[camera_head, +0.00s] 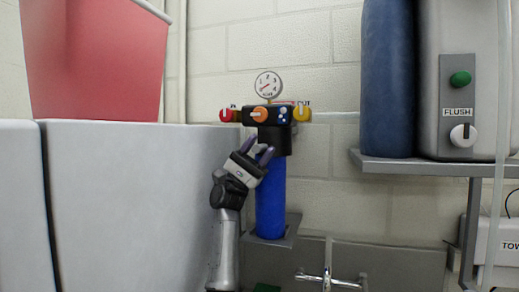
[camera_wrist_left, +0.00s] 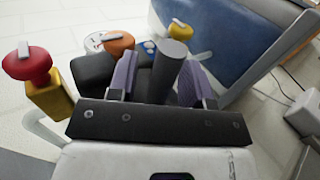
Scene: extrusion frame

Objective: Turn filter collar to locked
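The blue filter housing (camera_head: 270,205) stands upright below a black head, with the black collar (camera_head: 279,142) around its top. My left gripper (camera_head: 259,150) is in front of the collar, its two purple fingers spread apart. In the left wrist view, a dark grey cylindrical handle (camera_wrist_left: 168,67) stands between the spread fingers of my left gripper (camera_wrist_left: 160,80). A gap shows beside the left finger; contact on the right finger cannot be told. The handle seems to belong to the collar. My right gripper is not in view.
A red knob (camera_head: 226,115), an orange knob (camera_head: 260,114), a yellow knob (camera_head: 301,114) and a gauge (camera_head: 268,85) sit above the collar. A grey shelf (camera_head: 430,172) with a blue tank (camera_head: 388,80) is at right. A tap (camera_head: 328,278) is below; a white tank (camera_head: 140,200) is left.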

